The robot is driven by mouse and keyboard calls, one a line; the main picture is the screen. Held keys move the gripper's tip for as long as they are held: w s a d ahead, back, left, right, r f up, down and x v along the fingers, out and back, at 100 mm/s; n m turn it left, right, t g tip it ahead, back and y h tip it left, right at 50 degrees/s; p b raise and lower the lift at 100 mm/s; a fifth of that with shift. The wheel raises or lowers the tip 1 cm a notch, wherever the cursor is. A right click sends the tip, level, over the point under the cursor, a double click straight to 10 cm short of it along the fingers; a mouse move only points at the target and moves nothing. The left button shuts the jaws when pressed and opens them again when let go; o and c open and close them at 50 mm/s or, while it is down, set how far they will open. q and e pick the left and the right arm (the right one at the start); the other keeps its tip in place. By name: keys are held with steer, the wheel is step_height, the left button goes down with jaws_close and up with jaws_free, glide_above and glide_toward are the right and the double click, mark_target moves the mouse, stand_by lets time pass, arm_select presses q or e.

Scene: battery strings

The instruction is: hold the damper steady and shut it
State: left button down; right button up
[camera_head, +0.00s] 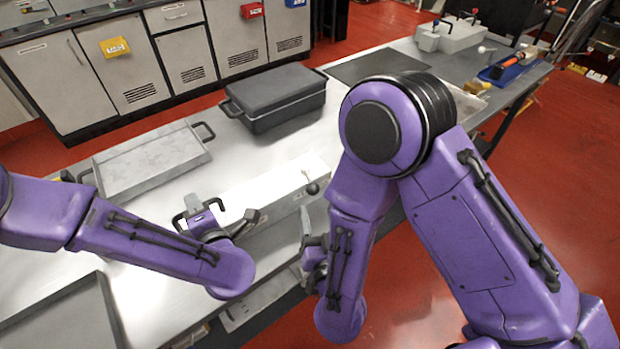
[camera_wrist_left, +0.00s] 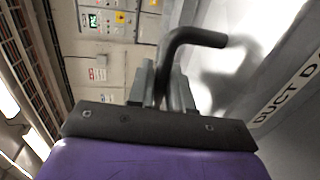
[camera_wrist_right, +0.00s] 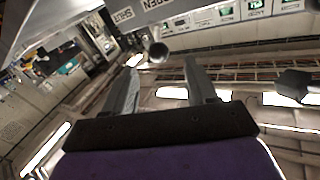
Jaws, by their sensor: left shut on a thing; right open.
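The damper is a long pale box (camera_head: 268,197) on the steel table, lettered "DUCT DA..." in the left wrist view (camera_wrist_left: 290,88). A black bar handle (camera_wrist_left: 200,38) stands at its left end. My left gripper (camera_head: 194,205) is shut on this handle, with the bar between its fingers. A lever with a dark round knob (camera_head: 312,188) is on the damper's right part. My right gripper (camera_head: 306,220) is open and empty, just in front of the knob. In the right wrist view the knob (camera_wrist_right: 158,52) shows between and beyond the fingertips, apart from them.
A shallow grey tray (camera_head: 150,165) and a dark lidded case (camera_head: 275,98) stand behind the damper. Another tray (camera_head: 60,320) is at the front left. A blue tool tray (camera_head: 508,68) and a pale box (camera_head: 450,35) are at the far right end.

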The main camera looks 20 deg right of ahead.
mark_target(310, 179)
steer(key=w, duration=0.7)
steer(key=w+d, duration=0.1)
steer(key=w, duration=0.3)
steer(key=shift+f, duration=0.1)
jaws_close()
